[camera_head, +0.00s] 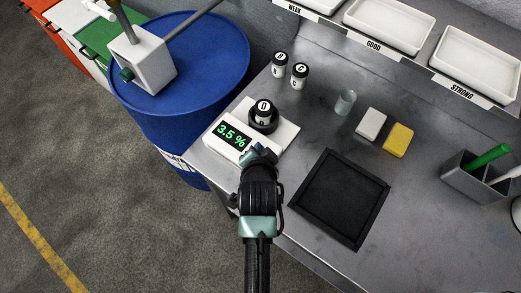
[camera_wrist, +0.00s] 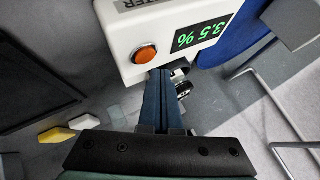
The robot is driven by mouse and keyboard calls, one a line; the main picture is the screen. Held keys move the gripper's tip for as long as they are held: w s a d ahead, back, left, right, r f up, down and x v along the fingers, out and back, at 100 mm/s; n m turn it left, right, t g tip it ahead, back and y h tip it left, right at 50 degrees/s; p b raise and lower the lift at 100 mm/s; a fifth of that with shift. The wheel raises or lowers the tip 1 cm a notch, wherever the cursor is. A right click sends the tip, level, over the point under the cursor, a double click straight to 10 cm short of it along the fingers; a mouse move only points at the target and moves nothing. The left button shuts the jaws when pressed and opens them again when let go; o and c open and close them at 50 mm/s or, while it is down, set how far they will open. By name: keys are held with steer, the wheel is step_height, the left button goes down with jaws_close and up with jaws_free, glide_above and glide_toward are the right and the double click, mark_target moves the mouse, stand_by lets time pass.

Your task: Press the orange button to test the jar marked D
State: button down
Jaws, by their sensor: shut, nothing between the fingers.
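The white tester (camera_head: 283,133) stands at the table's left front edge, its green display (camera_head: 232,136) reading 3.5 %. The jar marked D (camera_head: 264,107) sits upright in the dark round holder on top of it. The orange button (camera_wrist: 145,55) shows on the tester's face in the wrist view, beside the display; in the head view my gripper hides it. My gripper (camera_head: 262,154) is shut and empty, right at the tester's front. In the wrist view its fingertips (camera_wrist: 159,73) are close to the button; I cannot tell whether they touch it.
Two other jars (camera_head: 280,60) (camera_head: 299,72) stand behind the tester. A clear glass (camera_head: 345,102), a white block (camera_head: 371,123), a yellow block (camera_head: 398,140) and a black tray (camera_head: 342,190) lie to the right. A blue drum (camera_head: 215,75) stands left of the table.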

steer(key=shift+r+p, duration=2)
steer(key=shift+r, duration=0.35)
steer(key=shift+f, duration=0.1)
steer(key=w+r+n+t+b, duration=0.1)
steer(key=w+r+t, duration=0.2)
steer(key=r, duration=0.8)
steer(key=w+r+n+t, duration=0.2)
steer(key=w+r+t, duration=0.1)
steer(key=r, duration=0.8)
steer(key=w+r+n+t+b, duration=0.1)
steer(key=w+r+t, duration=0.2)
steer(key=r, duration=0.8)
steer(key=s+r+n+t, duration=0.2)
steer(key=s+r+t, duration=0.2)
steer(key=r, duration=1)
steer(key=s+r+n+t+b, duration=0.1)
steer(key=s+r+n+t, duration=0.2)
steer(key=s+r, duration=0.8)
step_height(320, 180, up, 4)
steer(key=shift+d+r+t, duration=0.1)
steer(key=shift+d+t, duration=0.05)
steer(key=shift+t, duration=0.95)
